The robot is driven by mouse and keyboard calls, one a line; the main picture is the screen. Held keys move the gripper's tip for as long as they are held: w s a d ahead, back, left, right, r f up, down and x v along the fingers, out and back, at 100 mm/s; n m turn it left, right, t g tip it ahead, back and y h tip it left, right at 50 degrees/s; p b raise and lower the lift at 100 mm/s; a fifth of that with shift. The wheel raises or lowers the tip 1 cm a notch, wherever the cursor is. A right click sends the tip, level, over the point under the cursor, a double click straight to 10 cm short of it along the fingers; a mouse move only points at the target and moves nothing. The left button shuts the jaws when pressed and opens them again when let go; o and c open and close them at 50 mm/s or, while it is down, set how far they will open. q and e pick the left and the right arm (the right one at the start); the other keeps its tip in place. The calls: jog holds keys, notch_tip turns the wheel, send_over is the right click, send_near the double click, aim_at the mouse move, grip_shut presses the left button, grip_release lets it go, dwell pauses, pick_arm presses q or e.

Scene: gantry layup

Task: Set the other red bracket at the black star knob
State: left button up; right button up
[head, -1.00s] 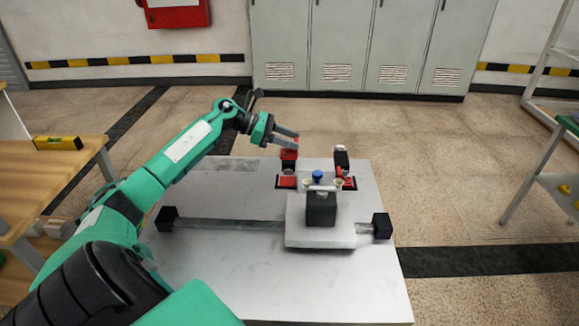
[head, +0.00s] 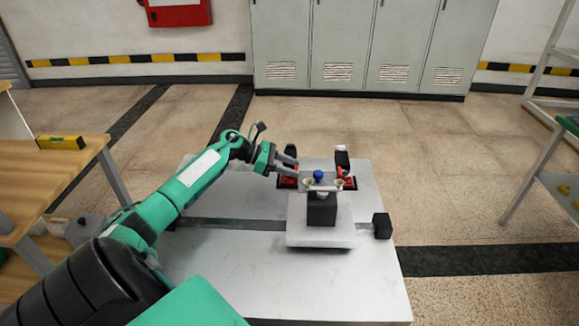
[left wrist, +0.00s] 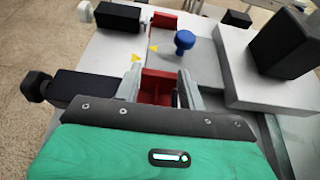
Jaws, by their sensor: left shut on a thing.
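My left gripper (head: 286,164) is shut on a red bracket (left wrist: 158,88), which sits between its fingers in the left wrist view. The bracket (head: 288,182) is low at the left side of the fixture plate; I cannot tell whether it rests on it. The black star knob (left wrist: 35,88) is on a black block (left wrist: 84,86) just left of the held bracket. A second red bracket (left wrist: 162,20) is by the black block with the white knob (left wrist: 85,11); it also shows in the head view (head: 347,181). My right gripper is not in view.
A blue knob (left wrist: 184,40) stands on the grey plate (left wrist: 210,68), right of the held bracket. A dark block (head: 321,210) stands on the pale carriage (head: 320,238) in front. A rail with a black end block (head: 381,225) crosses the table (head: 345,290). The front table surface is clear.

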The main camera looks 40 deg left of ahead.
pick_arm(q)
jog(key=o, duration=1.2)
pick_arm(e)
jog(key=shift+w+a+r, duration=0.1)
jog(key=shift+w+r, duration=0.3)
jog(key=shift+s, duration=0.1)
pick_arm(q)
jog(key=shift+s+a+r, duration=0.1)
jog(key=shift+s+a, duration=0.1)
jog(key=shift+a, duration=0.1)
jog(key=b+v, duration=0.1)
jog(key=v, duration=1)
jog(key=shift+b, duration=0.3)
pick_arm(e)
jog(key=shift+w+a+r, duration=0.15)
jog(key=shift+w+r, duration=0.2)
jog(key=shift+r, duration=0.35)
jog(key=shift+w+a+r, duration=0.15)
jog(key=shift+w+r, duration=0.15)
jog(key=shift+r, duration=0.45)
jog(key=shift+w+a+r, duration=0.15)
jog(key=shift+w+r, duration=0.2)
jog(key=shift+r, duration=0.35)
pick_arm(q)
jog(key=shift+s+a+r, duration=0.1)
